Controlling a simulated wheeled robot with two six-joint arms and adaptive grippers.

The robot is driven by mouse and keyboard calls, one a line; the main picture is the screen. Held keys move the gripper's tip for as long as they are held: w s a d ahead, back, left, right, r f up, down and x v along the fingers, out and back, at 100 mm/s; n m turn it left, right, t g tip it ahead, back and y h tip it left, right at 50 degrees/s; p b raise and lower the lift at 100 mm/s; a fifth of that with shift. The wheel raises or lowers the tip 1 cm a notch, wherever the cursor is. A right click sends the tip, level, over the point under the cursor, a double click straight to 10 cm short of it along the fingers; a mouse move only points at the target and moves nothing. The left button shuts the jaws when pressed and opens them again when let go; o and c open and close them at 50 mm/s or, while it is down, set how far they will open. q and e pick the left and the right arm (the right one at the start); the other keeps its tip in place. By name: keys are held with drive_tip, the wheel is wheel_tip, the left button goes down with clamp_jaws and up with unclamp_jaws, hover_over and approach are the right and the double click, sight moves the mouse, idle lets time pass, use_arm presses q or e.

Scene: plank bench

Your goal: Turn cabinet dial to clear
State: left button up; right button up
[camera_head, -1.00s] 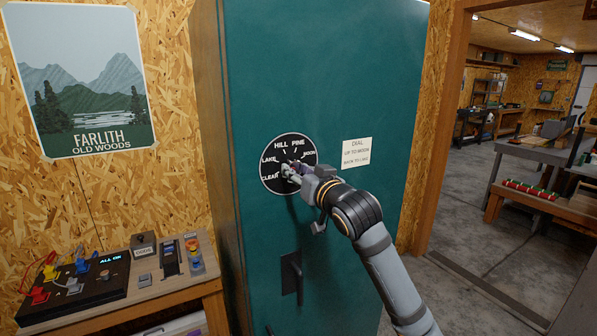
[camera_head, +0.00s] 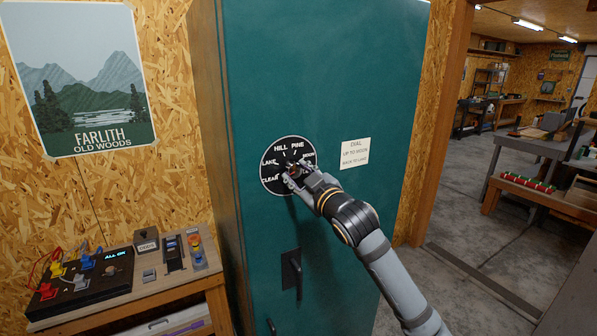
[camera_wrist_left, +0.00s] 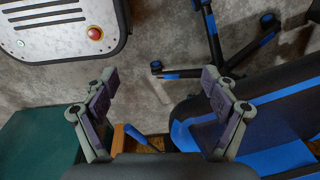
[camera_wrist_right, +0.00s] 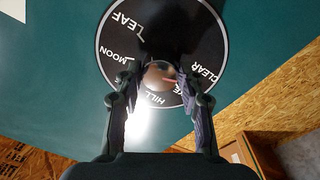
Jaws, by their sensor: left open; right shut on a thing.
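The black round dial (camera_head: 270,183) is on the teal cabinet (camera_head: 325,75), with white labels including CLEAR, LAKE, HILL, PINE and MOON. The right wrist view also shows the dial (camera_wrist_right: 118,38), with LEAF. My right gripper (camera_head: 292,172) is shut on the dial's silvery knob (camera_wrist_right: 160,73), seen between its fingers in the right wrist view. A thin reddish line shows on the knob towards LAKE and CLEAR; its exact setting is unclear. My left gripper (camera_wrist_left: 160,82) is open and empty, away from the cabinet, seen only in its wrist view.
A note (camera_head: 355,152) right of the dial reads DIAL, UP TO MOON, BACK TO LAKE. The cabinet handle (camera_head: 292,272) is below the dial. A bench with a control panel (camera_head: 85,280) stands left. A black-and-blue chair (camera_wrist_left: 270,125) is near my left gripper.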

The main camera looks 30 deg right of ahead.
drive_tip(key=shift+n, duration=0.4)
drive_tip(key=o, duration=1.2)
drive_tip(key=shift+c, duration=0.2)
wheel_tip(320, 180, up, 10)
drive_tip(key=shift+r, duration=0.1)
